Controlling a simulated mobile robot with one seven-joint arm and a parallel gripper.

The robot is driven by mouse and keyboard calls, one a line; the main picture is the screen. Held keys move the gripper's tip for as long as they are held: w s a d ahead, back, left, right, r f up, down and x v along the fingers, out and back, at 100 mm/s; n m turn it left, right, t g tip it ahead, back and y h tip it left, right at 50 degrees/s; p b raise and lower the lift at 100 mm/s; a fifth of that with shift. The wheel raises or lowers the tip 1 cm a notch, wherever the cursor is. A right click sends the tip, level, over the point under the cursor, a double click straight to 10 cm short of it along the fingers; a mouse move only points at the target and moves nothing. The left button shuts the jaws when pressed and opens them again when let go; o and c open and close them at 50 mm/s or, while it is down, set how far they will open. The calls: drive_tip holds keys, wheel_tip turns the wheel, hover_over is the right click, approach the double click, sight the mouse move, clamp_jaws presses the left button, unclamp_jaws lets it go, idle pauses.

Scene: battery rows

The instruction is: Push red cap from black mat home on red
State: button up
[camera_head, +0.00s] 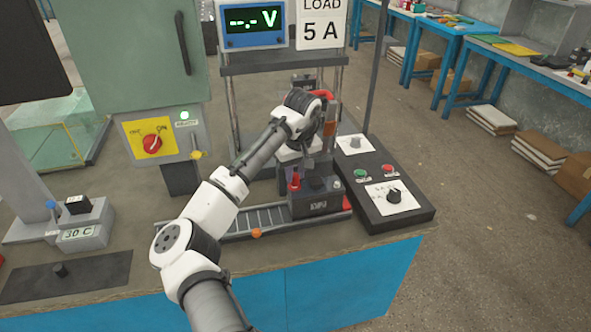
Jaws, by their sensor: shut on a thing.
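The dark battery (316,207) stands at the right end of the roller track, under my arm. A red piece (295,182) stands upright at its left terminal; it is too small to tell cap from post or how far down the cap sits. A grey post (337,184) shows at its right. My gripper (307,164) points down just above the battery, close to the red piece. It is shut on what I take to be the red cap; the fingertips are hard to make out. The black mat (100,276) at the lower left shows only a small black cap (60,270).
A roller track (237,222) leads left from the battery. A control box (385,190) with knobs and buttons stands close on the right. Press columns and a voltage display (254,24) stand behind. A 30 C device (80,225) is at the left.

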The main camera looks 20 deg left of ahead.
drive_tip(key=shift+f, duration=0.5)
idle(1.0)
drive_tip(key=o, duration=1.5)
drive_tip(key=shift+r, duration=0.1)
drive_tip(key=shift+d, duration=0.1)
drive_tip(key=shift+w+d+r+p, duration=0.1)
drive_tip(key=shift+r+p, duration=0.65)
drive_tip(key=shift+r, duration=0.15)
drive_tip(key=shift+a+r+p, duration=0.2)
drive_tip(key=shift+r+p, duration=2.05)
drive_tip(key=shift+r, duration=0.3)
